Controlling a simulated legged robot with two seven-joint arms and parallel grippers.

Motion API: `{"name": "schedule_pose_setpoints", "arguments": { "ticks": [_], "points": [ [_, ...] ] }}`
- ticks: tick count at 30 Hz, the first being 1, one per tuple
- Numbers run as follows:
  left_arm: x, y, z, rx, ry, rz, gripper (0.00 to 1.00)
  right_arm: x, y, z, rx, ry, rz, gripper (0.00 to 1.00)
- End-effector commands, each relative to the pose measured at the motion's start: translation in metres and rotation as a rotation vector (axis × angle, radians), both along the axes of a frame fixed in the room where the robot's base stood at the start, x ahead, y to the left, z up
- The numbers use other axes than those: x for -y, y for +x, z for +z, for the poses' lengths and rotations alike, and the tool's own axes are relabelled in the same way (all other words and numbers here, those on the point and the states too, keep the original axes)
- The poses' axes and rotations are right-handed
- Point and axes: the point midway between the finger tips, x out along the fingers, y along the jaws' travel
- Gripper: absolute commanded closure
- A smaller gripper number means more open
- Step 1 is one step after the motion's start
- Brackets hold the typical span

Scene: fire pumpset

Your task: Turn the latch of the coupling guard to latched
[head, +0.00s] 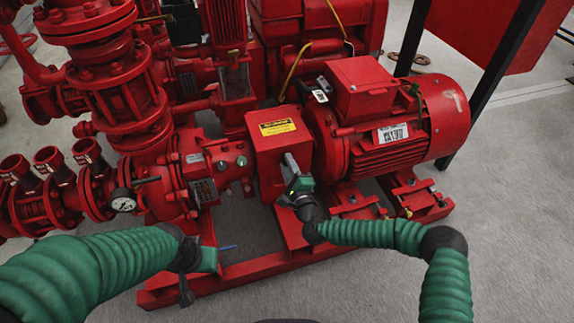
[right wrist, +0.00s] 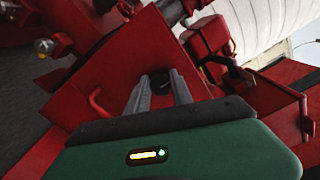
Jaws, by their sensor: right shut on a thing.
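The coupling guard (head: 268,142) is a red box with a yellow label, between the pump and the motor. My right gripper (head: 288,160) is at the guard's front face, just below the label. In the right wrist view, its two grey fingers (right wrist: 164,88) point at a red surface and are shut on a small dark part (right wrist: 179,82), which seems to be the latch. The fingers hide most of it, so its angle cannot be told. My left gripper (head: 226,248) is low at the left, apart from the guard, in front of the red base frame; its fingers are too small to read.
The red motor (head: 400,130) stands right of the guard. The red pump (head: 200,170), with a pressure gauge (head: 123,200), stands left of it. The base frame (head: 260,268) runs below. The grey floor at the lower right is clear apart from my right arm.

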Motion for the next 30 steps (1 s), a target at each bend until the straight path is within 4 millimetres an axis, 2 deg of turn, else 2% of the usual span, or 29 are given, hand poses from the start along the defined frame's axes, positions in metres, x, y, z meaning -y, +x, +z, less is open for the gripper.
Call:
{"name": "schedule_pose_setpoints", "arguments": {
  "ticks": [1,5,6,10,19,22,26,30],
  "points": [
    [0.000,0.000,-0.001,0.000,0.000,0.000,1.00,0.004,0.000,-0.006,-0.012,-0.002,-0.007,1.00],
    [0.000,0.000,-0.001,0.000,0.000,0.000,1.00,0.004,0.000,-0.007,-0.012,-0.002,-0.007,1.00],
    [0.000,0.000,-0.001,0.000,0.000,0.000,1.00,0.004,0.000,-0.007,-0.012,-0.002,-0.007,0.69],
    [0.000,0.000,-0.001,0.000,0.000,0.000,1.00,0.003,0.000,-0.005,-0.009,-0.002,-0.005,0.52],
    [0.000,0.000,0.001,0.000,0.000,0.000,1.00,0.001,-0.001,-0.001,-0.004,-0.001,-0.002,0.51],
    [0.000,0.000,0.007,0.000,0.000,0.000,1.00,0.003,-0.008,0.001,-0.005,-0.002,-0.001,0.51],
    [0.000,0.000,0.023,0.000,0.000,0.000,1.00,0.012,-0.033,0.004,-0.007,0.000,-0.001,0.51],
    [0.000,0.000,0.043,0.000,0.000,0.000,1.00,0.025,-0.073,0.004,-0.009,0.000,-0.002,0.51]
  ]
}}
